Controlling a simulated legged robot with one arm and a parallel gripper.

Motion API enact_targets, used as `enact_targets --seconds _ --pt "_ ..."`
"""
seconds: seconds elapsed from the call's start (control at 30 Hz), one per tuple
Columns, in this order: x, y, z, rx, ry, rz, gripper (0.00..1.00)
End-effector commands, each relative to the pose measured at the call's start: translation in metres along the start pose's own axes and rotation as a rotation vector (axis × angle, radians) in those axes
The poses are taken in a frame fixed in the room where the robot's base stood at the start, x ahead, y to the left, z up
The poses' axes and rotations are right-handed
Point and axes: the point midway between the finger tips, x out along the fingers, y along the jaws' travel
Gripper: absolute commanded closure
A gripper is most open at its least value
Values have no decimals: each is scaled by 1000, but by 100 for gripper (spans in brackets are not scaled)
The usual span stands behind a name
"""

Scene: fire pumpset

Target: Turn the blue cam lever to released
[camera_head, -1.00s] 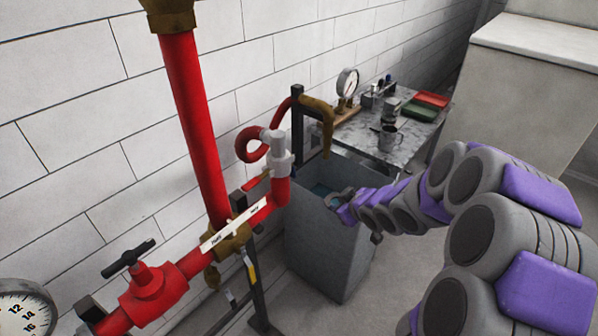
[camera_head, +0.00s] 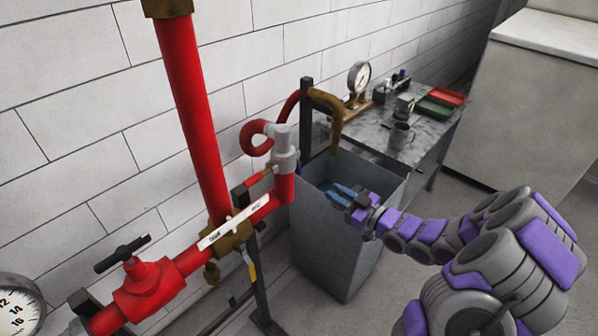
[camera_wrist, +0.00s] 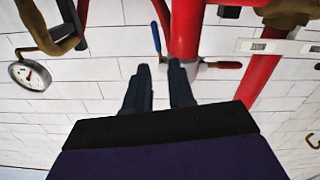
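The blue cam lever (camera_wrist: 156,38) shows in the wrist view as a narrow blue handle left of the red pipe, running up and down the picture. I cannot make it out in the head view. A red lever (camera_wrist: 222,65) points right from the grey coupling (camera_wrist: 197,66) on that pipe. In the head view the light grey coupling (camera_head: 284,150) sits on the red pipe's upturned end. My gripper (camera_head: 341,193) is right of and below it, over the grey tank. In the wrist view its fingers (camera_wrist: 159,67) are apart and empty, with the blue lever beyond them.
The open grey tank (camera_head: 335,250) stands below my gripper. A brass spout (camera_head: 338,115) and dark post (camera_head: 306,115) are behind. A table (camera_head: 428,140) holds a gauge, mug and trays. A red valve (camera_head: 148,288) and white label bar (camera_head: 232,225) are at left.

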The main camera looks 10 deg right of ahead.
Motion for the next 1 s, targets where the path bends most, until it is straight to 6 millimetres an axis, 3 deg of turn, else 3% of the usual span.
enact_targets --seconds 0.5,1.0 --pt "70 -3 0 -3 -1 -3 77" --pt "127 1 1 -4 -1 1 77"
